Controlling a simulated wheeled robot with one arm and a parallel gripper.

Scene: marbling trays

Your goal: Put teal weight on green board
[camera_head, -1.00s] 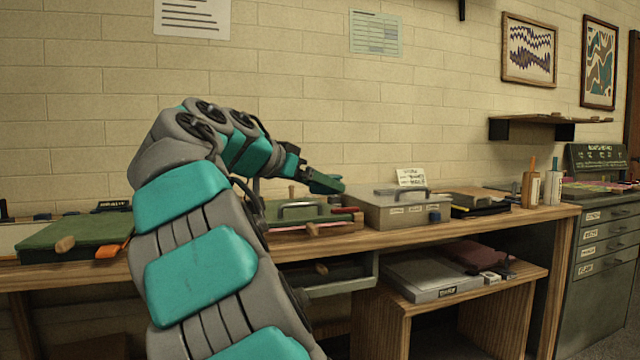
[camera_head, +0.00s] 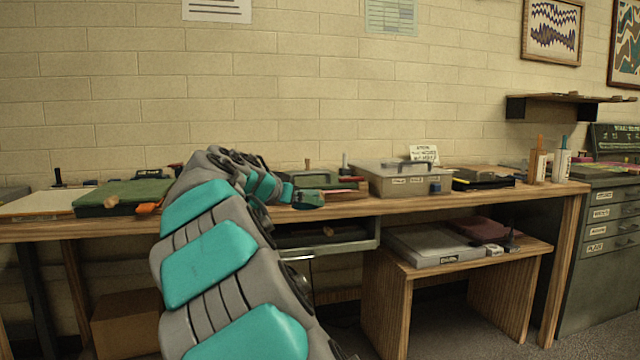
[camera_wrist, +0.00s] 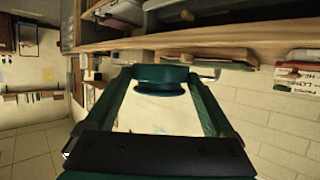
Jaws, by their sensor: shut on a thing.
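My gripper (camera_wrist: 160,92) is shut on the teal weight (camera_wrist: 160,78), a short dark-teal round piece between the fingertips in the wrist view. In the head view my gripper (camera_head: 307,198) is at the bench's front edge, near the middle; the weight cannot be told apart from it there. A green board (camera_head: 140,190) lies on the bench to the left of my arm, with a wooden knob and an orange piece at its front. Another green-topped item (camera_head: 316,179) with a handle lies behind my gripper. I cannot tell which is the task's board.
The wooden bench (camera_head: 480,192) runs along the brick wall. A grey lidded box (camera_head: 385,182) stands right of my gripper, with black trays beyond it. A lower shelf (camera_head: 490,262) holds a grey tray. An open drawer or tray (camera_head: 340,243) hangs under the bench.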

